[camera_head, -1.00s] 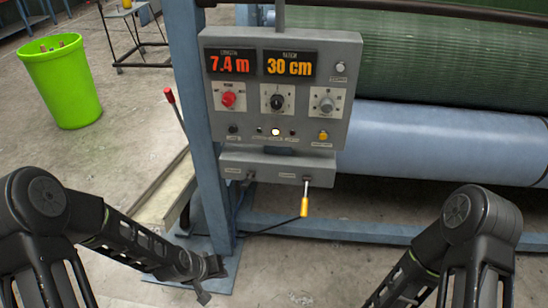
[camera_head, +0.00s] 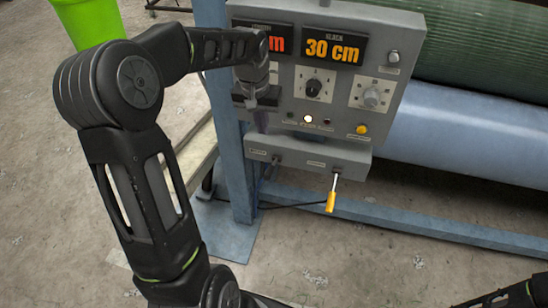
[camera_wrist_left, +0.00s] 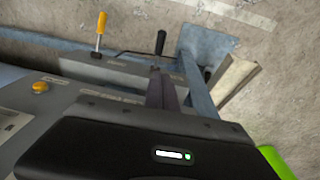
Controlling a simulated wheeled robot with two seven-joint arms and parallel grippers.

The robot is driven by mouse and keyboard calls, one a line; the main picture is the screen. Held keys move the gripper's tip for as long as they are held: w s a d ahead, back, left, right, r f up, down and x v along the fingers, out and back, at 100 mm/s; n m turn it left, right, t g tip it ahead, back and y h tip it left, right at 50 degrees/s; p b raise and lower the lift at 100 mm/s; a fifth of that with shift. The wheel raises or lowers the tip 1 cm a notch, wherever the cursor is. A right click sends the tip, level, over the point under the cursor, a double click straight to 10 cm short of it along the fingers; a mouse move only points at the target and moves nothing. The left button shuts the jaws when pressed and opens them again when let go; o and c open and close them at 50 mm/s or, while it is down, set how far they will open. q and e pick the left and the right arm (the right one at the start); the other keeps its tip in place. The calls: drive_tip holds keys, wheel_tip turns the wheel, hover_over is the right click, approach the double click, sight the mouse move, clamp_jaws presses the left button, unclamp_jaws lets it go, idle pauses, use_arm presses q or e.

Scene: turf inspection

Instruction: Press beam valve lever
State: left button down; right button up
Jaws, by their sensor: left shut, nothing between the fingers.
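A grey valve box (camera_head: 310,158) hangs under the control panel. On it are a short black lever (camera_head: 271,170) at the left and a yellow-handled lever (camera_head: 331,200) at the right, both pointing down. Their labels are too small to read. My left gripper (camera_head: 263,118) is shut and empty in front of the panel's lower left, above the black lever. In the left wrist view, its closed fingers (camera_wrist_left: 164,92) point towards the black lever (camera_wrist_left: 160,43), with the yellow lever (camera_wrist_left: 99,28) to the left. Whether they touch the box is unclear. My right gripper is out of view.
The control panel (camera_head: 345,75) has knobs, a lit white lamp and a yellow button (camera_head: 362,129). A blue post (camera_head: 236,170) stands behind my left arm. Blue and green rollers lie to the right. A green bin (camera_head: 88,25) is at upper left.

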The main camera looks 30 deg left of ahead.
use_arm(q)
drive_tip(key=shift+f, duration=0.1)
drive_tip(key=p, duration=0.3)
hover_over(270, 168)
drive_tip(key=f, duration=1.2)
drive_tip(key=shift+s+a, duration=0.2)
drive_tip(key=shift+a, duration=0.05)
drive_tip(key=shift+s+d+f, duration=0.2)
drive_tip(key=shift+f, duration=0.5)
